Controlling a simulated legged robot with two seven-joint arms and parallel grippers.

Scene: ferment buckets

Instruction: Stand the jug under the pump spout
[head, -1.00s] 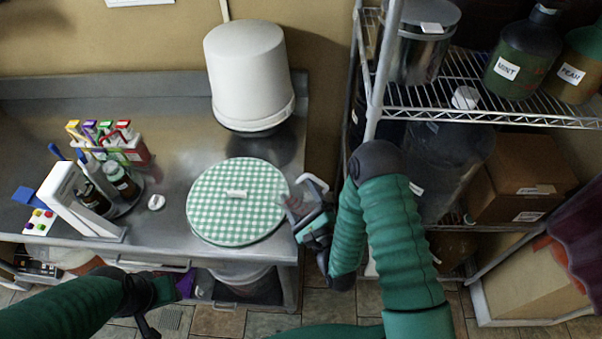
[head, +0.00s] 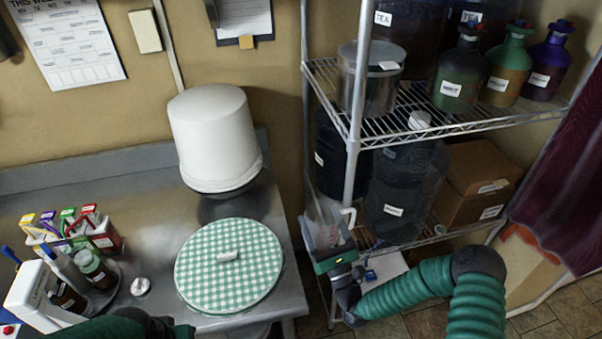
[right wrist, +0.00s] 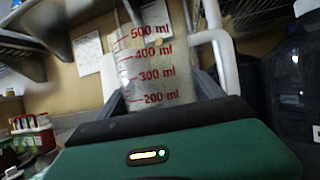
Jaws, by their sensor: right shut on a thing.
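My right gripper (head: 333,252) is shut on a clear jug (head: 322,222) with a white handle, held upright in the air just right of the counter's edge, in front of the wire rack. The right wrist view shows the jug (right wrist: 155,70) close up, with red ml marks and the handle on its right. My left gripper (head: 160,326) is only partly in view at the bottom edge; its fingers cannot be made out. I cannot clearly make out a pump spout in these views.
A steel counter (head: 250,318) holds a round green-checked cover (head: 225,275), a white bucket (head: 213,135) and a bottle caddy (head: 70,275).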

